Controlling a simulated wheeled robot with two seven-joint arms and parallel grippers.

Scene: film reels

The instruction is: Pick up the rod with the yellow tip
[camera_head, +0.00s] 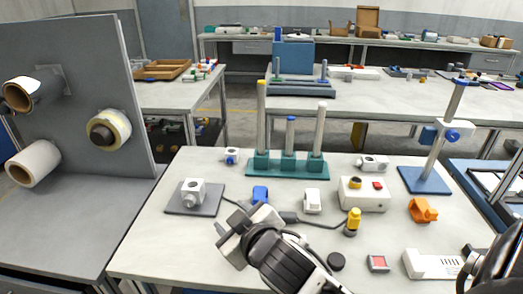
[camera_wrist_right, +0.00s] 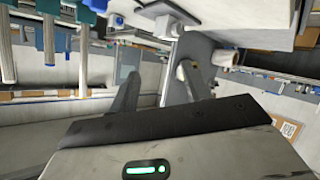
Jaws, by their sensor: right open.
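The rod with the yellow tip (camera_head: 262,115) stands upright at the left end of a teal base (camera_head: 300,172) in the head view. Beside it on the base stand a shorter blue-tipped rod (camera_head: 290,137) and a white-tipped rod (camera_head: 320,130). My right gripper (camera_head: 236,230) is open and empty over the front of the table, apart from the rods and nearer to me. My left gripper is out of view.
A grey plate with a white block (camera_head: 192,192), a blue item (camera_head: 260,194), a white switch box (camera_head: 362,195) and a yellow piece (camera_head: 352,221) lie around the base. A blue stand with a tilted rod (camera_head: 437,155) is at right. A grey panel with rolls (camera_head: 70,110) stands left.

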